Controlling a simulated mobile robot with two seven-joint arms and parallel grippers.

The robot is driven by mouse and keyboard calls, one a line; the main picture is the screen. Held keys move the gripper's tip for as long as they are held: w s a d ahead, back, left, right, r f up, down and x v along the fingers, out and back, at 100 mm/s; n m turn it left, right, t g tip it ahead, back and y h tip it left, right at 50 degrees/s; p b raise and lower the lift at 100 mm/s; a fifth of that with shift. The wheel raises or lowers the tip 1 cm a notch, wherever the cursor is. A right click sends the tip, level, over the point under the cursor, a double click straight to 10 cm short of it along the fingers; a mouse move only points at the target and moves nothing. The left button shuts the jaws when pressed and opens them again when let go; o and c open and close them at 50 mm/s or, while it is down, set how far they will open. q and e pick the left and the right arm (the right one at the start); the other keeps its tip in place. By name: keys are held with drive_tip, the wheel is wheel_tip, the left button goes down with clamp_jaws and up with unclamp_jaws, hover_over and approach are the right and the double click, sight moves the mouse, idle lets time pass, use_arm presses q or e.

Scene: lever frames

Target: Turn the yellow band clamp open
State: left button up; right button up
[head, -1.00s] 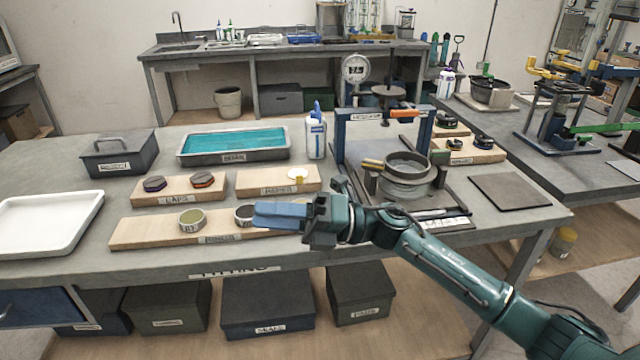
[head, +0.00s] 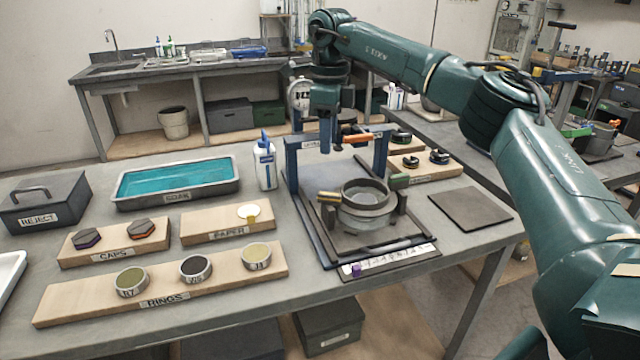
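A round grey vessel (head: 365,205) stands in a blue-and-grey frame (head: 292,170) on the table. A yellow bar-shaped handle (head: 328,197) sticks out at its left side, and a green one (head: 398,180) at its right. The yellow handle looks like the lever of the yellow band clamp. My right gripper (head: 331,150) points down with blue fingers, above and behind the yellow handle in the picture, near the frame's top bar. It does not touch the handle. The finger gap is too small to judge. My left gripper is out of view.
An orange lever (head: 356,138) lies by the frame's top bar. A white bottle (head: 265,165) stands left of the frame. A blue-filled tray (head: 175,180) and a rings board (head: 75,305) lie further left. A dark flat plate (head: 470,205) lies at right.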

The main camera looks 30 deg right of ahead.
sight(329, 193)
wheel_tip(329, 193, down, 13)
drive_tip(key=shift+d+r, duration=0.1)
idle(0.4)
drive_tip(key=shift+c, duration=0.6)
clamp_jaws()
